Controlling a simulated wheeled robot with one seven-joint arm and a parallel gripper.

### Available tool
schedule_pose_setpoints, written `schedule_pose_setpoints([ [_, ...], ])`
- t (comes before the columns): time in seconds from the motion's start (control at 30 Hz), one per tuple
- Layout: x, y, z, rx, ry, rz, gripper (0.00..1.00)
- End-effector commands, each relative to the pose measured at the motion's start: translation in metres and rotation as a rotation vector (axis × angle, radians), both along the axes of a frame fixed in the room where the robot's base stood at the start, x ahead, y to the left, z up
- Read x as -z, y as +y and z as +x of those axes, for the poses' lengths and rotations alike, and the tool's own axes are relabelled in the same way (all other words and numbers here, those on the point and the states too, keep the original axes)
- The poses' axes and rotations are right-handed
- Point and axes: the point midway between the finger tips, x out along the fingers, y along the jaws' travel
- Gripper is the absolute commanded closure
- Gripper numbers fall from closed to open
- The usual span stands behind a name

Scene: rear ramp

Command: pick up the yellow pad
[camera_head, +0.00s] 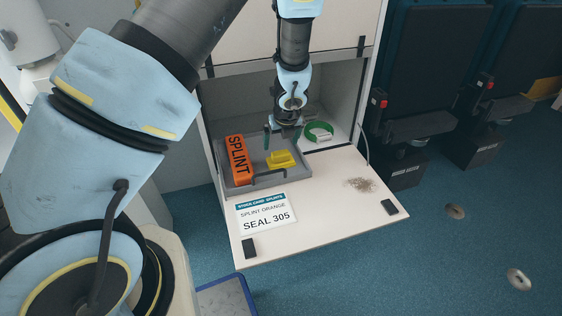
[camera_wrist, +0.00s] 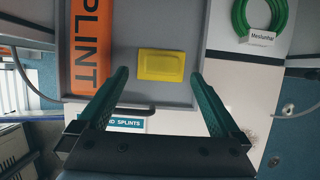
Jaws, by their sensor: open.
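The yellow pad (camera_head: 281,158) lies in a grey tray (camera_head: 238,188) on the fold-down shelf, to the right of the orange splint. In the wrist view the yellow pad (camera_wrist: 160,66) lies flat, a rectangle with a raised middle, beyond the fingertips. My gripper (camera_head: 282,135) is above the back part of the tray in the head view. In the wrist view my gripper (camera_wrist: 158,74) has its two green fingers spread wide, with nothing between them. The pad sits ahead of the gap, and the fingers appear apart from it.
The orange splint (camera_head: 238,158) fills the tray's left side. A coiled green hose (camera_head: 318,132) with a label lies right of the tray. A sign (camera_head: 266,213) reading "SEAL 305" and a brown speckled patch (camera_head: 361,185) are on the shelf. Cabinet walls stand around the back.

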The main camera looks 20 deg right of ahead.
Motion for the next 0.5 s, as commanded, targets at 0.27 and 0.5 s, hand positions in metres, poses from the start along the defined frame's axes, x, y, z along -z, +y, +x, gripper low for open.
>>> schedule_pose_setpoints([
  [0.27,0.028,-0.004,0.007,-0.002,0.001,0.000,0.00],
  [0.5,0.053,-0.006,0.016,-0.003,0.000,0.000,0.00],
])
